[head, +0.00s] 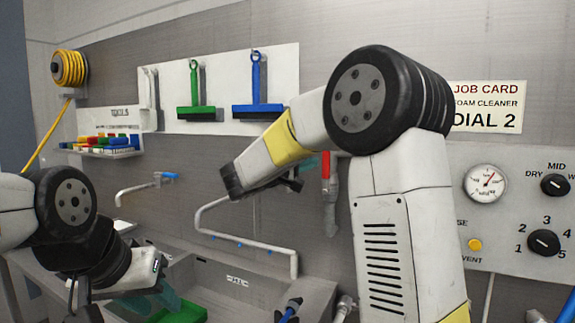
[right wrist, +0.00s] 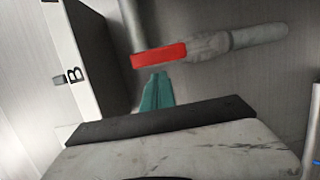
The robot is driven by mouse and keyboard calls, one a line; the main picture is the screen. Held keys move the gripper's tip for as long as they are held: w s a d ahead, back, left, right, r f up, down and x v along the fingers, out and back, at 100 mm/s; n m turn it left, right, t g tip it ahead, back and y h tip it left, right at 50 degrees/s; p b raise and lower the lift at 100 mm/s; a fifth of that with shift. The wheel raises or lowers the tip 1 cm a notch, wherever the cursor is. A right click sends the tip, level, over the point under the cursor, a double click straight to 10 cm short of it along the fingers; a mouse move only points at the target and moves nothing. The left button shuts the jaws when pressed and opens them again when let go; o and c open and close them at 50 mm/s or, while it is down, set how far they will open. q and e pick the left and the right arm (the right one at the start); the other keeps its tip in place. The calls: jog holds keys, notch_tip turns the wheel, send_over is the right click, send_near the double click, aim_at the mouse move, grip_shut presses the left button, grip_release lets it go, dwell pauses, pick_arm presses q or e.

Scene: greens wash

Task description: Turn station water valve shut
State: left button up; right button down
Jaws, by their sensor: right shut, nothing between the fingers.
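The water valve's red lever (head: 325,165) is on a grey wall pipe (head: 331,205), in the middle of the head view. It looks upright there, roughly along the pipe. In the right wrist view the red lever (right wrist: 158,56) sits beside a grey fitting (right wrist: 208,46). My right gripper (head: 306,166) is just left of the lever, partly hidden by my wrist. Its teal fingers (right wrist: 157,92) are shut and empty, just below the lever in the wrist view; I cannot tell whether they touch it. My left gripper (head: 172,297) is low over the sink; its opening is unclear.
A steel sink (head: 245,290) with a green item (head: 182,314) lies below. A bent spout (head: 250,243) and a blue-handled tap (head: 165,175) stick out from the wall. Green (head: 196,112) and blue (head: 257,108) squeegees hang above. A dial panel (head: 510,215) is at the right.

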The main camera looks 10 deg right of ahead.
aim_at(328, 162)
jog(key=shift+s+d, duration=0.2)
jog(key=shift+d, duration=0.15)
dwell(0.3)
jog(key=shift+s+d+r+m, duration=0.15)
jog(key=shift+s+d+m, duration=0.25)
jog(key=shift+m, duration=0.3)
jog(key=shift+s+d+r+m, duration=0.1)
jog(key=shift+s+d+m, duration=0.1)
jog(key=shift+d+m, duration=0.4)
jog(key=shift+s+d+m+y, duration=0.4)
jog(key=shift+d+m+y, duration=0.1)
jog(key=shift+m, duration=0.4)
jog(key=s+d+f+m+y, duration=0.3)
jog(key=s+d+f+m, duration=0.1)
jog(key=m, duration=0.4)
jog(key=shift+s+d+f+m, duration=0.2)
jog(key=shift+d+f+m, duration=0.2)
jog(key=shift+d+f, duration=0.6)
jog(key=shift+d+r, duration=0.1)
jog(key=shift+d, duration=0.1)
